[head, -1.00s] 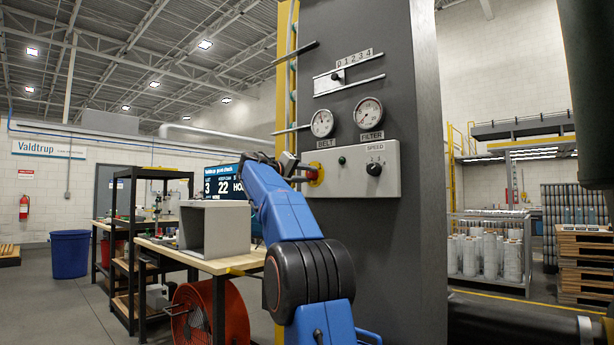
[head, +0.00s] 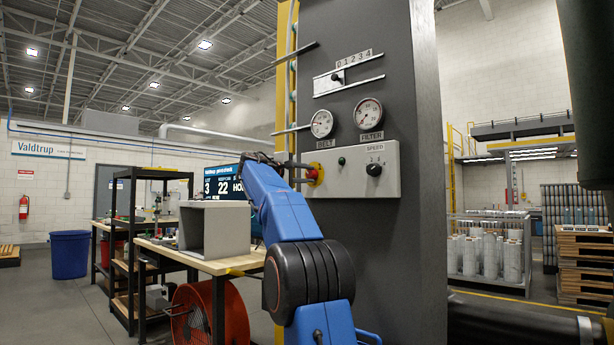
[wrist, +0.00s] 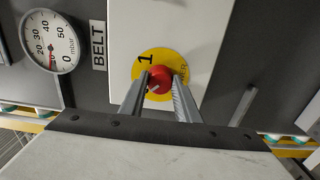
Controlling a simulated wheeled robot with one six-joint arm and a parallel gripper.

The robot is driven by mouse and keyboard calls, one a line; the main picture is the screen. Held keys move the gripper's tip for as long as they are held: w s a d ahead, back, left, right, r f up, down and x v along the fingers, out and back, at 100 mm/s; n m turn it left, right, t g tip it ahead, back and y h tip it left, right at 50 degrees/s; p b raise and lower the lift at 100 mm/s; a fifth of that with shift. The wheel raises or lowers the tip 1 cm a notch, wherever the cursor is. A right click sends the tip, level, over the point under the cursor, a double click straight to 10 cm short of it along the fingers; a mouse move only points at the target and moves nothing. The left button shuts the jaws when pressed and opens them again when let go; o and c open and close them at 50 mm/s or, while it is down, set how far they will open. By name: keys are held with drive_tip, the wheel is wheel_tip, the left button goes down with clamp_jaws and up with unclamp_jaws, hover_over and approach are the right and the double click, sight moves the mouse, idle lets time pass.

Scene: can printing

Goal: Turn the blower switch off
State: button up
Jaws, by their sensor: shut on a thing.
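The blower switch is a red knob (wrist: 159,80) on a round yellow plate (wrist: 150,58). The plate shows a "1" and the letters "ER" at its right; my finger covers part of it. A short pale mark shows on the knob. My gripper (wrist: 160,88) is shut on the knob, one finger on each side. In the head view the red knob (head: 313,174) sits at the left end of the light grey control box (head: 345,184), and my gripper (head: 302,174) reaches it from the left.
On the same box are a green button (head: 342,161) and a black speed knob (head: 374,169). Above are the belt gauge (head: 322,124), the filter gauge (head: 368,113) and a slider (head: 337,77). A workbench with a grey box (head: 215,229) stands left of my arm.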

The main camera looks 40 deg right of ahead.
idle(0.4)
drive_tip(key=o, duration=1)
drive_tip(key=shift+w, duration=0.1)
drive_tip(key=shift+o, duration=0.2)
drive_tip(key=s+a, duration=0.1)
drive_tip(key=a, duration=1.6)
drive_tip(key=shift+s+a, duration=0.15)
drive_tip(key=shift+s, duration=0.1)
drive_tip(key=s+a+f+t+y, duration=0.1)
drive_tip(key=s+a+f+y, duration=0.5)
drive_tip(key=f, duration=1.3)
drive_tip(key=s+a+f+t+y, duration=0.1)
drive_tip(key=s+a+f+y, duration=0.5)
drive_tip(key=s+a+f, duration=0.8)
drive_tip(key=s+a+f+t+y, duration=0.1)
drive_tip(key=s+a+f+y, duration=0.5)
drive_tip(key=s+a+f, duration=0.5)
drive_tip(key=s+f, duration=0.4)
drive_tip(key=f, duration=0.3)
drive_tip(key=s+f, duration=0.4)
drive_tip(key=f, duration=0.3)
drive_tip(key=shift+s+f+m+t, duration=0.15)
drive_tip(key=shift+f+m+t, duration=0.15)
drive_tip(key=shift+f+m, duration=0.1)
